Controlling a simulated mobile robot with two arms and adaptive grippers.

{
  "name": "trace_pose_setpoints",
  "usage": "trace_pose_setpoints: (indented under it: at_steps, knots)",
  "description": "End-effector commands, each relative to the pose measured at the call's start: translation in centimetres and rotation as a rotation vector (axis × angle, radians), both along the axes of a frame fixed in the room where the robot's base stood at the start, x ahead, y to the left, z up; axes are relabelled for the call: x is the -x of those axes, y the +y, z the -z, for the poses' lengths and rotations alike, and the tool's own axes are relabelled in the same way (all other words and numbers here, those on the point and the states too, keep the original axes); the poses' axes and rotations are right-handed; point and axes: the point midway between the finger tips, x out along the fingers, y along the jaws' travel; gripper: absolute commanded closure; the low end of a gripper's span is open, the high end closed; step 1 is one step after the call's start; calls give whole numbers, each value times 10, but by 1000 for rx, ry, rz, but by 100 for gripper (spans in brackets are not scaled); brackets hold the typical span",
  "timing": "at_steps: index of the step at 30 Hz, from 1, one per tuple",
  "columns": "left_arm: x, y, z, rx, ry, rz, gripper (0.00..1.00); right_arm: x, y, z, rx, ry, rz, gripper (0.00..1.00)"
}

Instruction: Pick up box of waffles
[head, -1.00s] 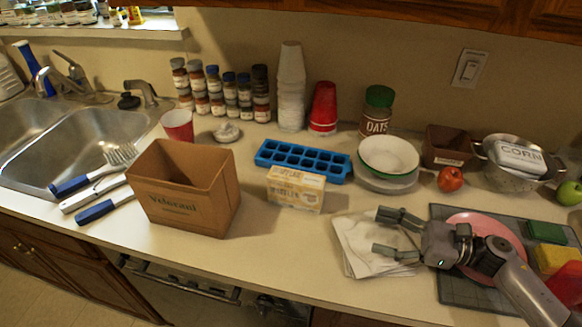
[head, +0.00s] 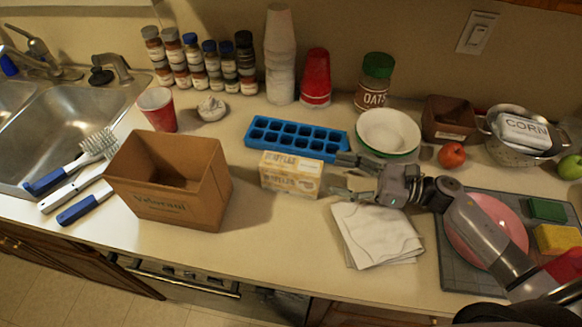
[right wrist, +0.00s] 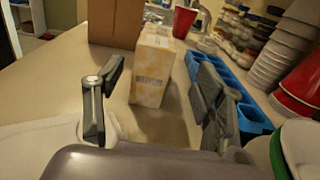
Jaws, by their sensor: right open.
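The box of waffles (head: 290,175) is a small pale yellow and white carton standing on the counter, just in front of the blue ice tray. My right gripper (head: 340,175) is open and empty just to the right of the box, its fingers pointing at it. In the right wrist view the box (right wrist: 153,70) stands ahead, between the lines of the two spread fingers (right wrist: 158,100) and beyond their tips. The box does not appear to be touched. My left gripper is not in view.
An open brown cardboard box (head: 170,205) stands left of the waffles. The blue ice tray (head: 298,138) is close behind. Stacked bowls (head: 388,132) stand behind my right gripper, and white napkins (head: 375,235) lie in front of it. The counter before the waffles is clear.

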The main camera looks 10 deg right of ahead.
Motion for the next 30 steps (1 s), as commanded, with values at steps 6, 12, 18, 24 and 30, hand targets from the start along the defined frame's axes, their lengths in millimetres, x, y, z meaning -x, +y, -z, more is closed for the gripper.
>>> trace_pose_setpoints:
  at_steps: [6, 12, 18, 24, 30]
  knots:
    - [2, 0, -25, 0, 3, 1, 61, -20, 41, -6, -3, 0, 0, 37]
    - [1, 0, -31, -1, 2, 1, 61, -27, 57, -2, 0, -1, 0, 37]
    - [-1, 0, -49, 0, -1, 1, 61, -31, 74, -9, -3, 1, 0, 37]
    - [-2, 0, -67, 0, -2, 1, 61, -40, 100, -10, -3, 1, 1, 37]
    - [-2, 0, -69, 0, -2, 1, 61, -43, 108, -6, 1, 0, 0, 37]
